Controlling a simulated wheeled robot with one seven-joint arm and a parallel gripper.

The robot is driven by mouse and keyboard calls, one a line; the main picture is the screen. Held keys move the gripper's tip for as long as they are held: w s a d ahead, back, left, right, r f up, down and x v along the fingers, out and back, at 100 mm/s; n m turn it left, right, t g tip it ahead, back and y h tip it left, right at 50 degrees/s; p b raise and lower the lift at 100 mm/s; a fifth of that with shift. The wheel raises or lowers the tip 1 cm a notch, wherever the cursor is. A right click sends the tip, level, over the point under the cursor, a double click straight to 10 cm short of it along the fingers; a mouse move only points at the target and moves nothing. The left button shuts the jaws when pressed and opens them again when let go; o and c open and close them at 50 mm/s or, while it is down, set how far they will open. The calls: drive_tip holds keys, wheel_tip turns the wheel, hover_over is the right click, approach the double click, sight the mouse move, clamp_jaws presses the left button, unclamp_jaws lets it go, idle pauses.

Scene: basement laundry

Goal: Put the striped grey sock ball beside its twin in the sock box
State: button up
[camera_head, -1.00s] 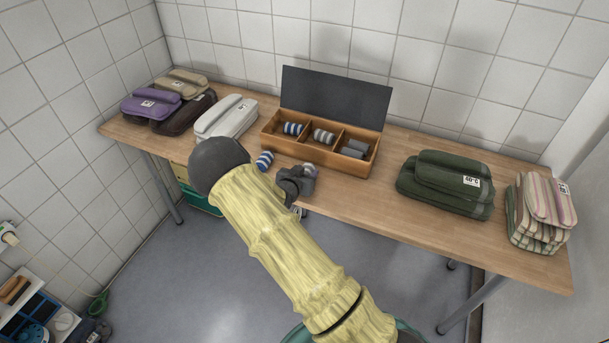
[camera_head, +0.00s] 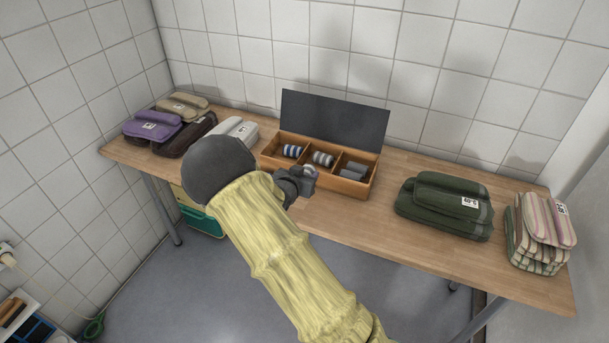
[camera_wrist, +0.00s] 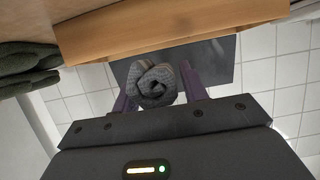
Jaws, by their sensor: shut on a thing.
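The sock box (camera_head: 347,188) is a wooden box with three compartments and its dark lid (camera_head: 335,122) raised. A blue-and-white striped ball (camera_head: 291,151) sits in the left compartment, a grey-and-white striped ball (camera_head: 323,159) in the middle and plain grey rolls (camera_head: 353,170) on the right. My gripper (camera_head: 305,179) is at the box's front side. In the wrist view it is shut on a rolled grey sock ball (camera_wrist: 157,86), held between the two fingers; its stripes are hard to make out there. The box's wooden wall (camera_wrist: 170,30) shows beyond it.
A green folded stack (camera_head: 440,205) and a striped stack (camera_head: 538,230) lie to the right. White (camera_head: 238,127), purple (camera_head: 150,127) and other folded bundles lie to the left. Bare tabletop (camera_head: 370,213) lies between the box and the green stack.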

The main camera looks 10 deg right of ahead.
idle(0.3)
drive_tip(key=shift+s+d+f, duration=0.2)
drive_tip(key=shift+s+d, duration=0.1)
drive_tip(key=shift+s, duration=0.2)
drive_tip(key=s+f+n+y, duration=0.1)
drive_tip(key=s, duration=0.2)
drive_tip(key=s+a+f+n+t+y, duration=0.1)
drive_tip(key=s, duration=0.2)
drive_tip(key=s+f+n+t+y, duration=0.1)
drive_tip(key=s+f, duration=0.1)
drive_tip(key=s, duration=0.1)
drive_tip(key=shift+a+n+y, duration=0.15)
drive_tip(key=shift+n+y, duration=0.25)
drive_tip(key=shift+r+p, duration=0.6)
drive_tip(key=shift+p, duration=0.2)
drive_tip(key=r+n+y+p, duration=0.1)
drive_tip(key=p, duration=0.2)
drive_tip(key=s+r+n+y+p, duration=0.1)
drive_tip(key=p, duration=0.3)
drive_tip(key=s+r+n+y+p, duration=0.1)
drive_tip(key=y+p, duration=0.1)
drive_tip(key=p, duration=0.2)
drive_tip(key=shift+r+t, duration=0.2)
drive_tip(key=shift+t, duration=0.2)
drive_tip(key=shift+w, duration=0.1)
